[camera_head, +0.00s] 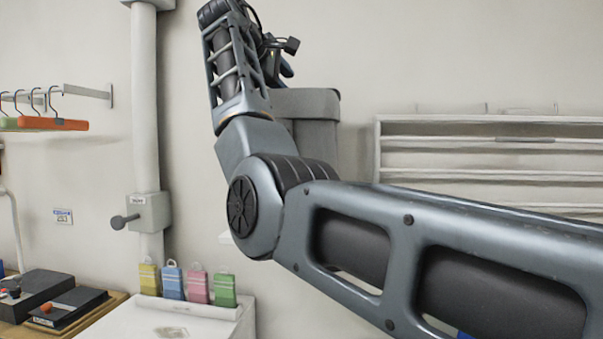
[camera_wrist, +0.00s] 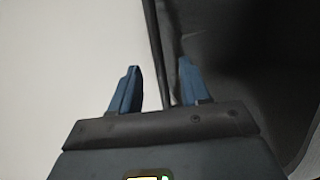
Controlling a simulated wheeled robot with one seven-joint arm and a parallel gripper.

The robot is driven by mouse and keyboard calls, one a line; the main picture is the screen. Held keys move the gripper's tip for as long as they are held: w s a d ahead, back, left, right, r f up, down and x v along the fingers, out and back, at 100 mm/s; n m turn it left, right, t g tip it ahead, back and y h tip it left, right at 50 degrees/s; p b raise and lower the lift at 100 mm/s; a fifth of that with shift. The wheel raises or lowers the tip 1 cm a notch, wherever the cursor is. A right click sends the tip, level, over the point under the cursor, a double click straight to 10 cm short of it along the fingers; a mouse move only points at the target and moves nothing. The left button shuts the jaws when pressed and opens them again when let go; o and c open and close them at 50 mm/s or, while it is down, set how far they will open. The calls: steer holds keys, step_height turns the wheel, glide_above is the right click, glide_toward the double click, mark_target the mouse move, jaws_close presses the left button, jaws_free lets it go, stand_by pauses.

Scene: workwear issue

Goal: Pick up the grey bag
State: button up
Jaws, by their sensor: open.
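A grey upright thing with a folded or rimmed top (camera_head: 318,112) stands against the wall behind my arm in the head view. It may be the grey bag; my arm hides its left and lower parts. My gripper (camera_wrist: 158,88) is open in the wrist view, with its two blue fingers apart. A thin dark edge (camera_wrist: 153,35) runs between the fingers, and a large dark surface (camera_wrist: 250,65) fills the right side. I cannot tell whether the fingers touch it. In the head view a bit of blue finger shows near the grey thing's top left.
Small yellow, blue, pink and green tagged items (camera_head: 198,286) stand on a white cabinet (camera_head: 180,318). A wall rail with hangers (camera_head: 45,123) is at left, beside a vertical pipe (camera_head: 146,100). White slatted shelving (camera_head: 490,155) is at right, partly behind my arm.

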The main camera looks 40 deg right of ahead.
steer(key=p+x, duration=0.2)
steer(key=x, duration=0.4)
steer(key=shift+d+r, duration=0.1)
steer(key=shift+d, duration=0.4)
jaws_close()
stand_by(1.0)
